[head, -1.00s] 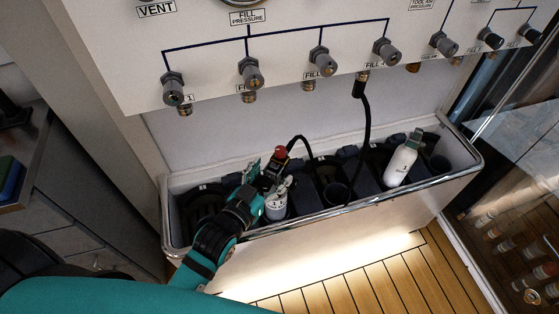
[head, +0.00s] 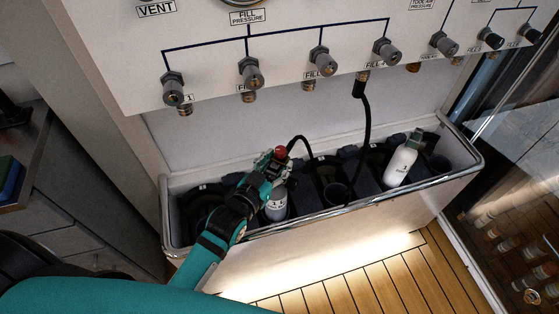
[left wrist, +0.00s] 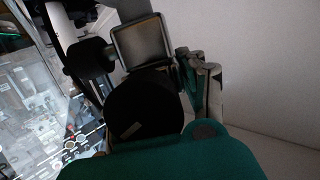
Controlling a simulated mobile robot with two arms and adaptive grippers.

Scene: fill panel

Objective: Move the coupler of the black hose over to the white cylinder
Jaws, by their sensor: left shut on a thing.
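The black hose (head: 367,122) hangs from a fitting on the panel, dips into the trough and loops up to its coupler. The coupler, with a red knob (head: 281,150), is at the top of a grey-white cylinder (head: 276,204) in the trough. My left gripper (head: 273,166) is shut on the coupler, just above that cylinder. I cannot tell whether the coupler still touches the cylinder. The white cylinder (head: 401,164) leans in the trough further right, with a grey valve on top. In the left wrist view, dark and metallic parts fill the middle. My right gripper is not in view.
The trough (head: 330,226) has a metal rim and several dark round slots. The fill panel (head: 210,50), with several knobs and fittings, overhangs it. The hanging hose runs between the two cylinders. A glass pane (head: 510,150) stands at the right.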

